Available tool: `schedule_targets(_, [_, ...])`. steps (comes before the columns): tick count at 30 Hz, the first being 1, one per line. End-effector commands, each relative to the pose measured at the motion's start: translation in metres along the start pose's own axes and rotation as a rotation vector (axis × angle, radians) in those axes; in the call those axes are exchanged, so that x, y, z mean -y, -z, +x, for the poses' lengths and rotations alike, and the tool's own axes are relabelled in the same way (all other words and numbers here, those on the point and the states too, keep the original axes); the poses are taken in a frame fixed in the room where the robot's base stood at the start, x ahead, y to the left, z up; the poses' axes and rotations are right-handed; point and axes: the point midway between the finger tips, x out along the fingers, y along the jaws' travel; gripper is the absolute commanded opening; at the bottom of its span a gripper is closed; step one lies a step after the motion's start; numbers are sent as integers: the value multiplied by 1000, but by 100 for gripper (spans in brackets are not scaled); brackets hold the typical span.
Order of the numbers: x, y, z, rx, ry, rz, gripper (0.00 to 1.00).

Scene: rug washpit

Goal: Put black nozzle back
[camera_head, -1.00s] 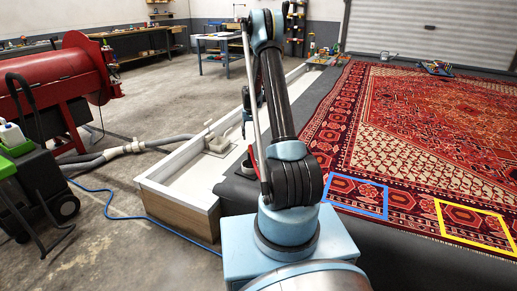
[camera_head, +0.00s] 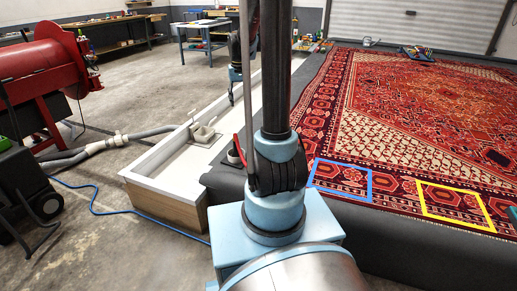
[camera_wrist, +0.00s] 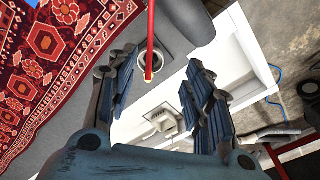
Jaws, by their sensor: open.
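My gripper (camera_wrist: 163,62) is open, its two dark ribbed fingers spread wide with nothing clasped between them. In the head view my gripper (camera_head: 235,74) hangs over the white trough, partly hidden by my arm. In the head view a small dark cup-like fitting (camera_head: 236,157) sits on that ledge beside a red piece. I cannot tell for sure which part is the black nozzle.
A white trough (camera_head: 165,160) with a pale drain box (camera_head: 203,133) runs along the ledge. A patterned red rug (camera_head: 420,120) lies to the right, with blue (camera_head: 341,194) and yellow (camera_head: 455,217) frames on it. A red machine (camera_head: 45,75) stands left; a blue hose (camera_head: 95,208) crosses the floor.

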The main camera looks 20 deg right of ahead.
Motion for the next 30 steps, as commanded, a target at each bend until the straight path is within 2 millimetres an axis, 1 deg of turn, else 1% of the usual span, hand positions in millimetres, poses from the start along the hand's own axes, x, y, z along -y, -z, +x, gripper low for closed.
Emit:
schedule_targets(1, [0, -15, -8, -4, 0, -1, 46])
schedule_targets(6, [-1, -60, -29, -19, -1, -6, 46])
schedule_targets(10, [-1, -95, -41, -29, -2, -9, 46])
schedule_targets(15, [-2, -140, -50, -44, -2, -14, 46])
schedule_targets(22, [-3, -202, -52, -63, -3, -21, 46])
schedule_targets(26, [-4, -235, -47, -74, -4, -25, 46])
schedule_targets(30, [-4, -269, -38, -85, -5, -29, 46])
